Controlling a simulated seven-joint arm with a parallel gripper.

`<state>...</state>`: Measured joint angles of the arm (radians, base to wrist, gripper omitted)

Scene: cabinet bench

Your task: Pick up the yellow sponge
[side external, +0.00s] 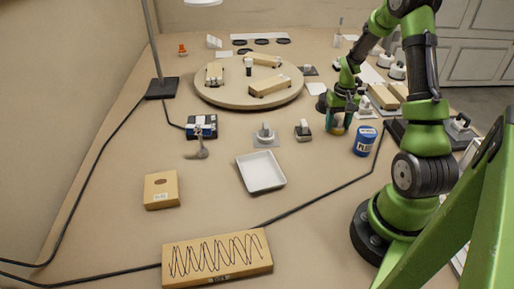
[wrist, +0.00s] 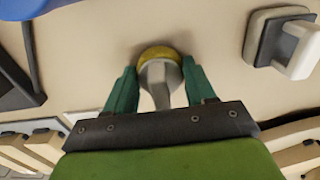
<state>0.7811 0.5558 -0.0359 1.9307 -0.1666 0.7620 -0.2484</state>
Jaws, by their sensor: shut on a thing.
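The yellow sponge shows as a round yellow piece (wrist: 158,54) with a grey, tapering handle in the wrist view. My gripper (wrist: 158,92) has its two green fingers on either side of the handle, shut on it. The yellow piece is beyond the fingertips. In the side view my gripper (side external: 341,108) points down at the right of the bench, with a bit of the yellow sponge (side external: 338,130) showing under it. I cannot tell whether the sponge touches the bench.
A blue can (side external: 365,140) stands close to my gripper on the right. A grey-handled block (side external: 303,130) is to its left. A white tray (side external: 262,172) lies in the middle, and a round wooden board (side external: 215,97) with blocks is behind. A black cable crosses the front.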

